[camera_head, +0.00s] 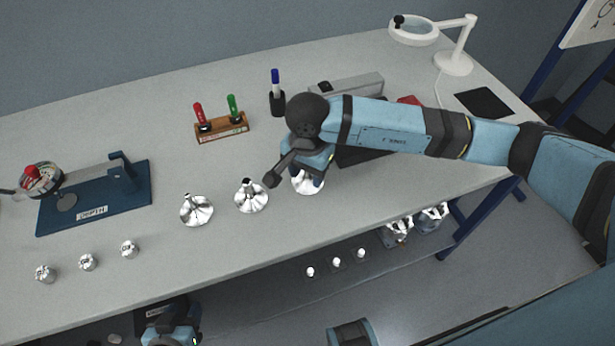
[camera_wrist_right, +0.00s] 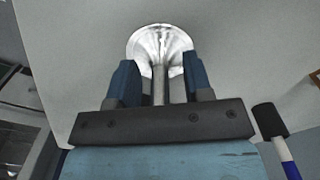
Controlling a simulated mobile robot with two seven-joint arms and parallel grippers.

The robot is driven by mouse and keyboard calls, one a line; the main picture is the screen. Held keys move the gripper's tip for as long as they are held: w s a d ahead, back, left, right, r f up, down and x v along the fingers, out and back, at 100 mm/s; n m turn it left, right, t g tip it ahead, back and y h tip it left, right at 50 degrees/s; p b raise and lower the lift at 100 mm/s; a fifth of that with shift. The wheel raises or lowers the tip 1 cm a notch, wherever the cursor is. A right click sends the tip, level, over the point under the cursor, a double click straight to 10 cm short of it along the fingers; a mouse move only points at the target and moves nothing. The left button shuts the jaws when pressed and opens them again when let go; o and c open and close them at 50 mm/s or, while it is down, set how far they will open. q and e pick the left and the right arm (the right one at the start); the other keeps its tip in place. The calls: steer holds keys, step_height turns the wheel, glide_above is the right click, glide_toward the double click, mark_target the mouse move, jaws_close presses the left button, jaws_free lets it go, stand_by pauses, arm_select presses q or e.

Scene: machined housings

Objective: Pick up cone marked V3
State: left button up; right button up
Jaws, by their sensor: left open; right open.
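Three shiny metal cones stand in a row on the grey table: a left cone (camera_head: 197,210), a middle cone (camera_head: 250,197) and a right cone (camera_head: 308,184). No V3 mark is readable on any of them. My right gripper (camera_head: 315,165) is over the right cone and partly hides it. In the right wrist view, the open fingers (camera_wrist_right: 161,80) stand on either side of the narrow stem of this cone (camera_wrist_right: 160,42), with visible gaps. My left gripper (camera_head: 172,325) shows low at the table's front edge; its fingers are hard to make out.
A wooden rack (camera_head: 222,131) with red and green tools and a pen holder (camera_head: 278,103) stand behind the cones. A blue fixture (camera_head: 95,205) is at left, with three small metal parts (camera_head: 88,262) before it. A magnifier lamp (camera_head: 453,62) stands back right.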

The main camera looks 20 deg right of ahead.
steer(key=shift+f, duration=0.35)
jaws_close()
steer(key=shift+r, duration=0.15)
